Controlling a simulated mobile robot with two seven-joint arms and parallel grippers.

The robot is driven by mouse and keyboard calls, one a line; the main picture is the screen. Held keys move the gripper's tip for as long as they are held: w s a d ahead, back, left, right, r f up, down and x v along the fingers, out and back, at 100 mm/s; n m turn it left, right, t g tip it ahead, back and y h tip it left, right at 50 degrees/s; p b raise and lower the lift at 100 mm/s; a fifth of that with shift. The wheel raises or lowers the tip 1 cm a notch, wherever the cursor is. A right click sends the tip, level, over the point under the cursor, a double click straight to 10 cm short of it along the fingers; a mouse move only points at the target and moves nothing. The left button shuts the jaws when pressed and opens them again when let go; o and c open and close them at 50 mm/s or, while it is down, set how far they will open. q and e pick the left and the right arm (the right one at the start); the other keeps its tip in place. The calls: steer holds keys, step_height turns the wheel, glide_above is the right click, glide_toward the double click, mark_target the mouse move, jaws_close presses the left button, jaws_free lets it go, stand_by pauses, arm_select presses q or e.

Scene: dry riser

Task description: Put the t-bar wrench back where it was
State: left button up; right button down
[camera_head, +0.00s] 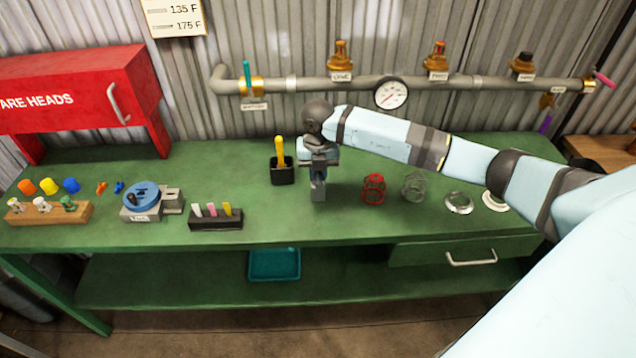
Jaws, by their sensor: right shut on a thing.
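My right gripper (318,190) points down over the middle of the green bench, just right of a black holder (283,176) with a yellow-handled tool (280,150) standing in it. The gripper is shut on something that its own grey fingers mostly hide. I take it to be the t-bar wrench, but its shape cannot be made out. No other t-bar wrench can be made out on the bench. My left gripper is out of view.
The green bench (365,225) holds a wooden block (78,214) with sprinkler heads, a blue round device (142,196), a tag holder (216,222), a red cage (373,188), a wire cage (413,186) and metal rings (458,203). Behind runs a grey pipe (322,84) with a gauge (391,94).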

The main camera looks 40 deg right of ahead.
steer(key=shift+f, duration=2.2)
steer(key=c, duration=1.1)
jaws_free()
steer(key=shift+f, duration=0.15)
